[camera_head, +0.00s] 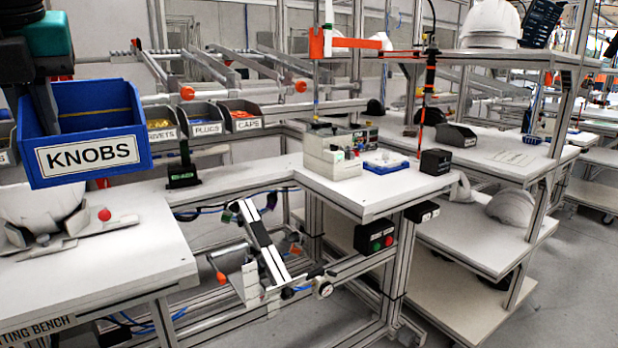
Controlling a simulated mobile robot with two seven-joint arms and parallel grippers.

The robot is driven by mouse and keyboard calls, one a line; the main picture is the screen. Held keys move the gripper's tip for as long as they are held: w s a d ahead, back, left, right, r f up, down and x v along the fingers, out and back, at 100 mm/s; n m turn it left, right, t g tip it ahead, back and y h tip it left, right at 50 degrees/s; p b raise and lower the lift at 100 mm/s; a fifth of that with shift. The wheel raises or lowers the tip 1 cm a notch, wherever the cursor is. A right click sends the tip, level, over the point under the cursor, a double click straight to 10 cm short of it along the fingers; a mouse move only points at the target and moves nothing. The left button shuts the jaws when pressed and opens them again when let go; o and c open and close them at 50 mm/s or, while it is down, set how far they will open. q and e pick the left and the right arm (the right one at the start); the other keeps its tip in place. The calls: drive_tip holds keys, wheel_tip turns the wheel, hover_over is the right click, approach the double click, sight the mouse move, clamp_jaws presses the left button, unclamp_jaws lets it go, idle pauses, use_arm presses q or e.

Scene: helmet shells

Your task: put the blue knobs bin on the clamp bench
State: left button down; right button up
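The blue knobs bin (96,160), with a white KNOBS label on its front, is in the air at the upper left, above the near-left bench. My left gripper (44,112) comes down from the top left and holds the bin; its fingertips are partly hidden by the bin. My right gripper is not in view. No bench label in view reads "clamp". The near-left bench (140,250) has a partly cut label ending in "TING BENCH". A second white bench (370,198) stands in the middle with a box-shaped device and a blue tray.
A white helmet shell (38,205) sits in a holder on the near-left bench, with a red ball knob (104,214) beside it. Grey bins of rivets, plugs (205,118) and caps (241,113) stand behind. A metal fixture (262,250) fills the gap between the benches.

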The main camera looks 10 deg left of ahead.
use_arm(q)
drive_tip(key=shift+s+d, duration=0.1)
drive_tip(key=shift+s+a, duration=0.25)
drive_tip(key=s+a+f+m+h, duration=0.1)
drive_tip(key=s+a+f+m, duration=0.15)
drive_tip(key=a, duration=0.35)
drive_tip(key=s+a+f+m+h, duration=0.1)
drive_tip(key=s+a+f+m, duration=0.1)
drive_tip(key=a+f, duration=0.35)
wheel_tip(320, 180, down, 11)
drive_tip(key=a+m+h, duration=0.2)
drive_tip(key=m+h, duration=0.1)
drive_tip(key=m, duration=0.5)
drive_tip(key=w+d+f+m+g+h+p, duration=0.1)
drive_tip(key=w+d+f+m+g+h, duration=0.3)
drive_tip(key=d+f+m, duration=0.85)
drive_tip(key=w+d+m+g+y, duration=0.3)
drive_tip(key=d+m+y, duration=0.3)
drive_tip(key=d+m, duration=1)
drive_tip(key=m+g, duration=0.1)
drive_tip(key=m, duration=0.2)
drive_tip(key=shift+f, duration=0.4)
